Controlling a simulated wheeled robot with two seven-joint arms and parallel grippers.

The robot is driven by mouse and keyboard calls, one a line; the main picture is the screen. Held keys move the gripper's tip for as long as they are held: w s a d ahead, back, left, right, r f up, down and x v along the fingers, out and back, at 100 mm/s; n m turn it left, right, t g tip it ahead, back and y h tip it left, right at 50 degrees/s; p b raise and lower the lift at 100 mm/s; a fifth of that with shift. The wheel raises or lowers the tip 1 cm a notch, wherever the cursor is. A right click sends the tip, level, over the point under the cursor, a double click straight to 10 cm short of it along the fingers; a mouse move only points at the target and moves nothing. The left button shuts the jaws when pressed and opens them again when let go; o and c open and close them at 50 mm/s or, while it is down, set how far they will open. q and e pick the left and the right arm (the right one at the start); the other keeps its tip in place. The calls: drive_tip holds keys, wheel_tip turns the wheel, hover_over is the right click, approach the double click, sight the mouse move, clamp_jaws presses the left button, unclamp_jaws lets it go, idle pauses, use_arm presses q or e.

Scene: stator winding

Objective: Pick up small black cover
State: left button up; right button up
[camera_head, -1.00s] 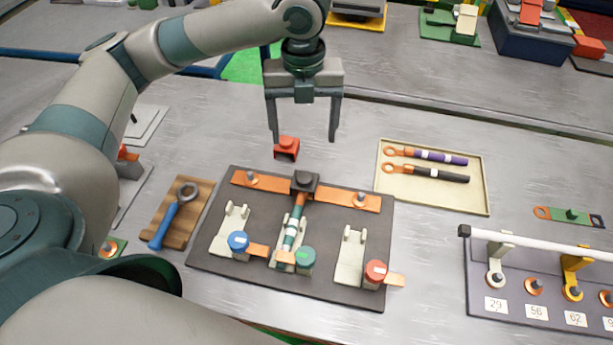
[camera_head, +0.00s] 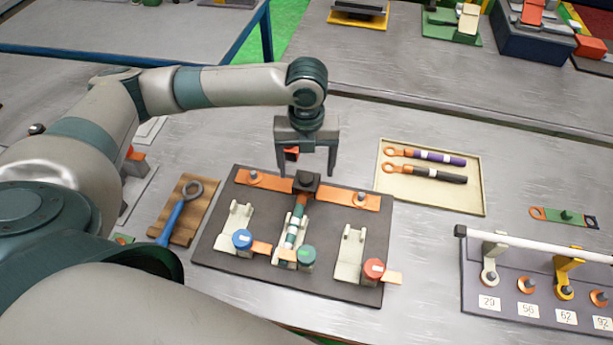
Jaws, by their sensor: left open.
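The small black cover (camera_head: 307,183) sits at the middle of the copper bar (camera_head: 345,196) on the dark board (camera_head: 225,262), at the upper end of a banded cable (camera_head: 296,222). My left gripper (camera_head: 307,174) points down, open, just above and behind the cover in the picture. Its two fingers show to the left and right of the cover's line, with nothing held. I cannot tell how high the tips are. My right gripper is not in view.
A beige tray (camera_head: 440,202) with two cables lies right of the board. A wrench (camera_head: 180,211) on a wooden block lies to the left. A grey rack (camera_head: 490,288) with numbered labels and a white bar stands at the lower right. Bare table lies between.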

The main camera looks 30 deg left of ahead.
sight(306, 175)
use_arm(q)
drive_tip(key=shift+f, duration=0.3)
drive_tip(key=shift+w+a+f+p, duration=0.1)
drive_tip(key=shift+f+p, duration=0.55)
drive_tip(key=f, duration=0.1)
drive_tip(key=f+p, duration=0.1)
drive_tip(key=f, duration=0.1)
drive_tip(key=shift+w+a, duration=0.1)
drive_tip(key=shift+w, duration=0.1)
drive_tip(key=shift+f, duration=0.45)
drive_tip(key=shift+c, duration=0.2)
drive_tip(key=c, duration=1.2)
